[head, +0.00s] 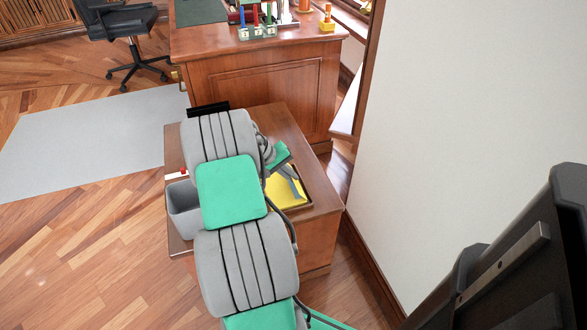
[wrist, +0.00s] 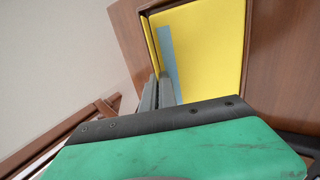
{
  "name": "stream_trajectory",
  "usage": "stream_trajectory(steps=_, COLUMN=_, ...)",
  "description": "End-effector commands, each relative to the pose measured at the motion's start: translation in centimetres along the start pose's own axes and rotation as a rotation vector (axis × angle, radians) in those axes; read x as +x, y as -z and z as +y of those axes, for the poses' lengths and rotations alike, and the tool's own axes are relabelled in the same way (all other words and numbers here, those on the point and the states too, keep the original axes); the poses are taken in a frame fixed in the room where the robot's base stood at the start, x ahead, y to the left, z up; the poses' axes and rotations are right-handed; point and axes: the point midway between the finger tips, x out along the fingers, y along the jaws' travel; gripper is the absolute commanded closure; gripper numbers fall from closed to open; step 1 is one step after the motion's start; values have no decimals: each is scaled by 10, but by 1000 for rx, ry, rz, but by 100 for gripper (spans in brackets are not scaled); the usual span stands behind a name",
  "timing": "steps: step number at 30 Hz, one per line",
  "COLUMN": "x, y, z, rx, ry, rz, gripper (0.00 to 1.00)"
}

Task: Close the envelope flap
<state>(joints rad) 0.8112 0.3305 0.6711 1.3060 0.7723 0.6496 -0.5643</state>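The yellow envelope (head: 284,193) lies on the right part of the small wooden cabinet's top, partly hidden by my arm. In the wrist view it is a wide yellow panel (wrist: 209,55) with a grey-blue strip (wrist: 168,62) near its left edge. A narrow yellow piece, apparently the flap (wrist: 149,42), stands up along the left side, seen nearly edge-on and apart from the panel. My gripper (wrist: 159,88) has its grey fingers close together, seemingly shut and empty, near the lower left of the envelope. In the head view my gripper (head: 297,188) is over the envelope; contact is unclear.
The small cabinet (head: 312,222) also carries a grey bin (head: 184,212) at left. A desk (head: 265,90) with coloured items stands behind it. A white wall (head: 450,130) rises close at right. Open floor and a grey rug (head: 85,145) lie at left.

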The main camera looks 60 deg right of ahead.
Motion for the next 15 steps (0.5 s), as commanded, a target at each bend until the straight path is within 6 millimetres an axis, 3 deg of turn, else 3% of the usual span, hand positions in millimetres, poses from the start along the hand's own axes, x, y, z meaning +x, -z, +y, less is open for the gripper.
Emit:
stream_trajectory(steps=6, x=0, y=-1, z=-10, rx=-6, ry=-172, rz=-2, gripper=100)
stream_trajectory(steps=15, x=1, y=-1, z=-9, rx=-2, ry=-186, rz=-2, gripper=100)
